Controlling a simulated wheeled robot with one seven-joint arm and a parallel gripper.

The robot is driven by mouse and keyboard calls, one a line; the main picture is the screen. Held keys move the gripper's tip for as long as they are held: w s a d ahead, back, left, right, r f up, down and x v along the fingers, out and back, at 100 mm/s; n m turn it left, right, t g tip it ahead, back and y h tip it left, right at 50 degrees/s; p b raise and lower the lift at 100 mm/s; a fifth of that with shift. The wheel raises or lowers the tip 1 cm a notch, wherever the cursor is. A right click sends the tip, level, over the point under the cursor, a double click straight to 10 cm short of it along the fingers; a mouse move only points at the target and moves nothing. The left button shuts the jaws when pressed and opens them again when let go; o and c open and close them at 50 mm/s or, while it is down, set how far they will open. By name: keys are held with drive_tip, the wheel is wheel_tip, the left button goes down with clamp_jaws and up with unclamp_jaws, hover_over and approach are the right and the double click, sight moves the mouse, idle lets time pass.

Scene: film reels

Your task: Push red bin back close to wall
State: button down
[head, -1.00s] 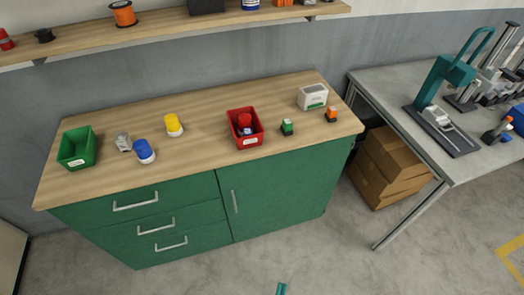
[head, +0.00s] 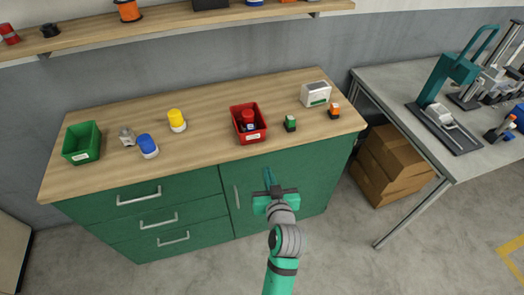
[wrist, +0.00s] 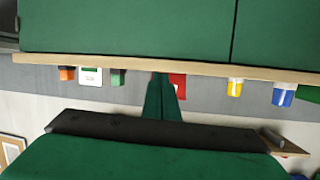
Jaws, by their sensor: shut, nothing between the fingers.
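The red bin (head: 260,137) stands on the wooden top of the green cabinet, right of centre, with a gap of bare wood between it and the grey wall. A red object (head: 248,119) sits inside it. My gripper (head: 269,174) is in front of the cabinet, apart from the bin and nearer to the camera, and looks shut and empty. In the wrist view the fingers (wrist: 162,98) are together. The red bin (wrist: 179,85) shows upside down there, partly hidden behind them and the counter edge.
On the cabinet top (head: 205,152) are a green bin (head: 82,143), a yellow-topped item (head: 176,120), a blue-topped item (head: 147,145), a small green item (head: 290,123), an orange item (head: 334,111) and a white box (head: 315,94). A shelf (head: 180,24) runs above.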

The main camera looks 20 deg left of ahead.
drive_tip(key=n+y, duration=0.2)
approach(253, 138)
drive_tip(key=r, duration=0.2)
drive_tip(key=shift+g, duration=0.4)
drive_tip(key=shift+w+a+f, duration=0.4)
drive_tip(key=shift+w+f, duration=0.05)
drive_tip(key=shift+w, duration=0.25)
drive_tip(key=shift+w+a+f, duration=0.4)
drive_tip(key=shift+w+f, duration=0.1)
drive_tip(key=shift+w, duration=0.15)
drive_tip(key=shift+w+a+f, duration=0.4)
drive_tip(key=shift+w+f, duration=0.05)
drive_tip(key=shift+w, duration=0.25)
